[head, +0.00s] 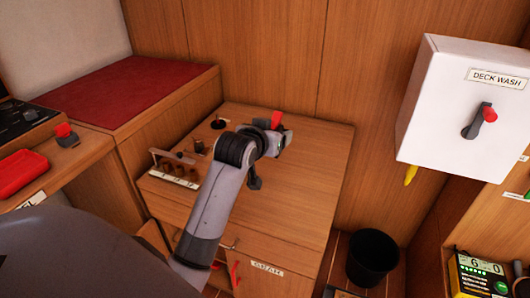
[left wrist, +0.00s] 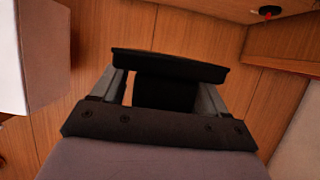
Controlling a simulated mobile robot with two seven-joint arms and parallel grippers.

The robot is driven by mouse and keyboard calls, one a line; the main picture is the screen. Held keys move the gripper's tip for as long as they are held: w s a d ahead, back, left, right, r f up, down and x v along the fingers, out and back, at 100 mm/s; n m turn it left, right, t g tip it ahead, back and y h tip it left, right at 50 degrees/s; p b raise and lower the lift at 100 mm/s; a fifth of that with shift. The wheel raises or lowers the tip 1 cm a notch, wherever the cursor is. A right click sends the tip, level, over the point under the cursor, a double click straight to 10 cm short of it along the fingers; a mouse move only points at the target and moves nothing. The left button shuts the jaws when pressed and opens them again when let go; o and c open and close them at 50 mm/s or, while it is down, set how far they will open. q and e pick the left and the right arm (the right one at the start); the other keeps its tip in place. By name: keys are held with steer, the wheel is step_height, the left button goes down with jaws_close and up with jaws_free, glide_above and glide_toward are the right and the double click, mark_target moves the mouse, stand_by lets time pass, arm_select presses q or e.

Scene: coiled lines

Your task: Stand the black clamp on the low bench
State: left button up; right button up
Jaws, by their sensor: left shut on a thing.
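My left gripper (head: 283,142) is above the wooden drawer cabinet in the head view. It is shut on a black thing, which I take to be the black clamp (left wrist: 170,67). In the left wrist view the clamp shows as a wide dark bar across the two grey fingers, with a dark block between them. In the head view my wrist and fingers hide most of it, and a dark piece hangs below the wrist. I cannot tell for certain which surface is the low bench; the cabinet top (head: 310,165) is a low wooden one. My right gripper is not in view.
A wooden rack (head: 178,172) with dark pegs stands on the cabinet's left side. A red-topped thing (head: 276,120) shows behind my gripper. A white DECK WASH box (head: 465,100) hangs at right. A black bin (head: 373,258) stands on the floor. The cabinet top's right side is clear.

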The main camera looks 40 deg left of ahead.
arm_select(q)
steer(key=b, duration=0.3)
glide_above(270, 199)
step_height(270, 199, down, 15)
steer(key=shift+w+a, duration=0.1)
step_height(270, 199, down, 4)
steer(key=shift+b, duration=0.35)
steer(key=shift+f, duration=0.2)
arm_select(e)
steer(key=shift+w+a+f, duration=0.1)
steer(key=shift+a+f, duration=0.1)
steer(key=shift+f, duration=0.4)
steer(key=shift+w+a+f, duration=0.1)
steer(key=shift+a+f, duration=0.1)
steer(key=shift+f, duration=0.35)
arm_select(q)
steer(key=shift+f, duration=0.1)
steer(key=o, duration=1.5)
steer(key=shift+f, duration=0.15)
steer(key=shift+o, duration=0.2)
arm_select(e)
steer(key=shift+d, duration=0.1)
